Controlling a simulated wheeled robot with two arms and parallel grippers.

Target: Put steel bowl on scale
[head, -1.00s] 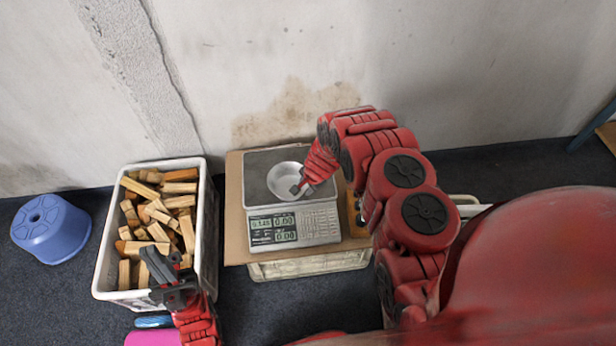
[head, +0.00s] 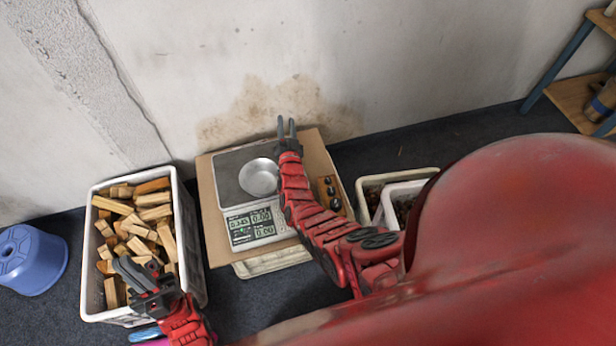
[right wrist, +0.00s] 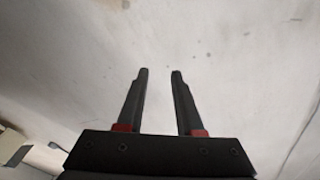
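The steel bowl (head: 259,178) sits upright on the dark platform of the scale (head: 228,190). The scale's green display is lit. My right gripper (head: 287,122) is open and empty, raised beyond the bowl to its upper right and apart from it. In the right wrist view its two fingers (right wrist: 160,75) stand apart with only wall behind them. My right forearm covers the right side of the scale. My left gripper (head: 124,268) is over the front of the wood crate, with its fingers seeming slightly apart and nothing seen between them.
A white crate (head: 90,290) of wood blocks stands left of the scale. A blue stool (head: 30,258) is at far left. White bins (head: 383,190) stand at right, partly behind my arm. A wooden tray with dark round items (head: 330,190) lies right of the scale.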

